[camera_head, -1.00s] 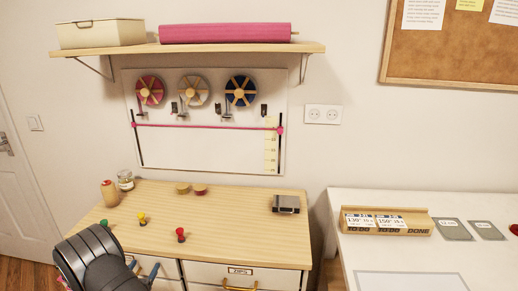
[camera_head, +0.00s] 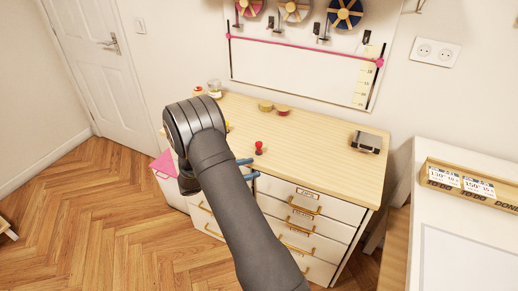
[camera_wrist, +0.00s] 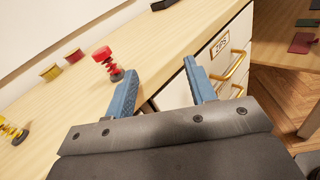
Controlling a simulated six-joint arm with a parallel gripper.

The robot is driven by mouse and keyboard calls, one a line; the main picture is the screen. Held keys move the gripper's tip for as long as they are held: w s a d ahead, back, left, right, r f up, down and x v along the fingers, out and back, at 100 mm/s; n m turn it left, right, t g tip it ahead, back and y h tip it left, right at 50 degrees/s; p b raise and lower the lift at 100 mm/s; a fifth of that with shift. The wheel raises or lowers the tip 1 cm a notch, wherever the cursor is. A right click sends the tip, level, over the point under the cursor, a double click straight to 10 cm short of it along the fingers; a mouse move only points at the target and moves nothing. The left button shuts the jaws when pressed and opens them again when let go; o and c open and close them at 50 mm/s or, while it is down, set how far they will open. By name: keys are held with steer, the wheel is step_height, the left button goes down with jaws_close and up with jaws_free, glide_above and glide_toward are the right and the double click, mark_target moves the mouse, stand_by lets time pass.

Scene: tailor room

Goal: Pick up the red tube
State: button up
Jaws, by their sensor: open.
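A small red tube-like piece with a ridged body and a dark base (camera_head: 259,147) stands upright on the wooden dresser top (camera_head: 320,145), near its front edge. It also shows in the wrist view (camera_wrist: 106,62), just beyond and left of the left blue finger. My gripper (camera_head: 248,168) is open and empty, with its blue fingers at the dresser's front edge, nearer the camera than the red piece. In the wrist view the gap between the fingertips (camera_wrist: 160,70) faces the dresser's front edge and drawers. The red piece is apart from both fingers.
A yellow piece (camera_wrist: 12,132) stands further left on the dresser. Two low round tins (camera_head: 266,106) and a jar (camera_head: 214,88) are at the back. A dark metal box (camera_head: 367,142) is at the right. Drawer handles (camera_head: 305,207) stick out in front.

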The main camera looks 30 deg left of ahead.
steer(key=w+d+r+m+g+y, duration=0.1)
steer(key=r+m+g, duration=0.1)
steer(key=g, duration=0.1)
steer(key=w+d+r+m+g+y, duration=0.1)
steer(key=w+r+g, duration=0.1)
steer(key=g, duration=0.2)
steer(key=w+d+r+m+g, duration=0.1)
steer(key=r+m+g, duration=0.1)
steer(key=g, duration=0.1)
steer(key=shift+w+r+m+g+y, duration=0.15)
steer(key=shift+w+m+g+y, duration=0.15)
steer(key=shift+w+y, duration=0.1)
steer(key=w+a+r+g+y, duration=0.1)
steer(key=w+a+r+y, duration=0.1)
steer(key=r+y, duration=0.4)
steer(key=w+a+r+g+y, duration=0.1)
steer(key=w+a+r+y, duration=0.15)
steer(key=r, duration=0.45)
glide_toward(259, 143)
steer(key=shift+m+y, duration=0.35)
steer(key=shift+m, duration=0.05)
steer(key=f, duration=0.5)
steer(key=shift+s+d+f, duration=0.15)
steer(key=shift+s, duration=0.15)
steer(key=shift+w+d+f, duration=0.1)
steer(key=shift+w+f, duration=0.05)
steer(key=shift+f, duration=1.2)
steer(key=shift+w+f, duration=0.15)
steer(key=shift+f, duration=1.25)
steer(key=c, duration=1.1)
